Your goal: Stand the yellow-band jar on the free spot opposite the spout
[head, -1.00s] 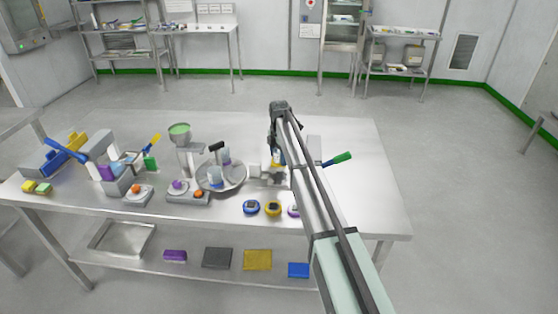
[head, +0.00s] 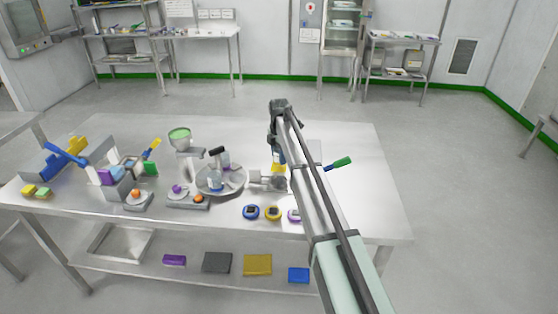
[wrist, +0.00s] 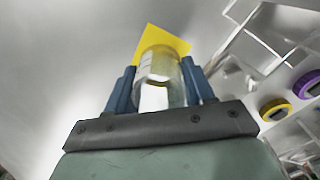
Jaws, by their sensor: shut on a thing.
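My gripper (wrist: 160,95) is shut on a clear jar (wrist: 160,65), its blue fingers on either side of it. A yellow square (wrist: 166,42) shows just beyond the jar; I cannot tell whether the jar touches it. In the head view my gripper (head: 277,158) is right of the round turntable (head: 236,187), with yellow (head: 278,169) showing at its lower end. The arm hides part of this area. The hopper with a green top (head: 180,136) stands at the turntable's back left.
A grey fixture (head: 268,181) sits between turntable and arm. Blue (head: 251,212), yellow (head: 273,213) and purple (head: 294,215) round pieces lie near the front edge. A green-handled tool (head: 338,163) lies right of the arm. The table's right end is mostly clear.

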